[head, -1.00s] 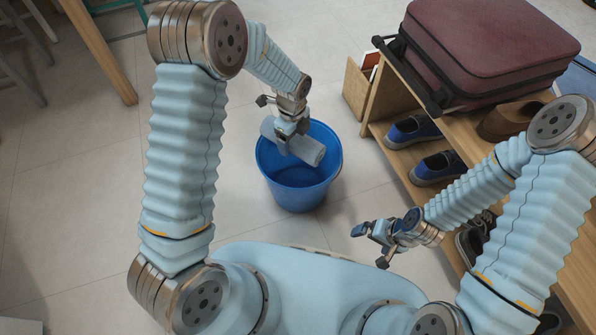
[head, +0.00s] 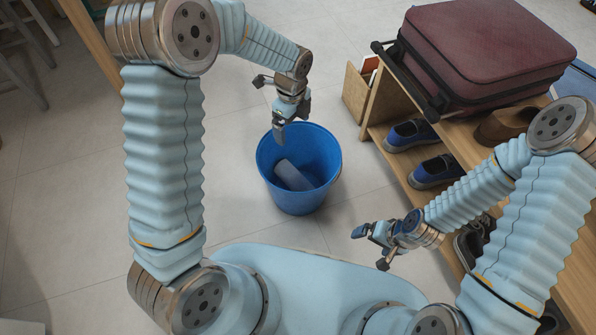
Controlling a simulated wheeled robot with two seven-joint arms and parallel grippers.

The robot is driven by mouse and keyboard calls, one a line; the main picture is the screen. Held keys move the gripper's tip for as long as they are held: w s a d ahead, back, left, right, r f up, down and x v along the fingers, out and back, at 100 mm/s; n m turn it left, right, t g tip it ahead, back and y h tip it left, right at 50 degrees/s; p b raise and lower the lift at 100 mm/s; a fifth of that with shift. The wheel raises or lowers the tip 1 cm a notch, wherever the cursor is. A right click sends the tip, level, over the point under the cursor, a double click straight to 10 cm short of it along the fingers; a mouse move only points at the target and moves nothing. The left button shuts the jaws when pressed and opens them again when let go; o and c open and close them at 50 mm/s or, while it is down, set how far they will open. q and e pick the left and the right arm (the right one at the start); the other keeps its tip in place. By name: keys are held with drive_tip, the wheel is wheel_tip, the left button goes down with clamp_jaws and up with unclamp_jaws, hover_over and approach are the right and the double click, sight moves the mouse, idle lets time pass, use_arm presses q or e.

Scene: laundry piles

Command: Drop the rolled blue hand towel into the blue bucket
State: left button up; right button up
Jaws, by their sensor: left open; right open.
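The blue bucket (head: 302,200) stands on the floor in the middle of the head view. The rolled towel (head: 293,175), grey-blue, lies tilted inside the bucket, low against its inner wall. My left gripper (head: 284,126) is open and empty above the bucket's far left rim, apart from the towel. My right gripper (head: 369,247) is open and empty to the right of and nearer than the bucket, over the floor.
A wooden shoe rack (head: 391,183) with several shoes stands on the right, with a maroon suitcase (head: 490,50) on top. A wooden box (head: 356,92) is beside it. Tiled floor left of the bucket is clear.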

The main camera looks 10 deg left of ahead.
use_arm(q)
wheel_tip(320, 180, up, 5)
drive_tip(key=shift+r+p, duration=0.2)
drive_tip(key=shift+p, duration=0.1)
idle(0.4)
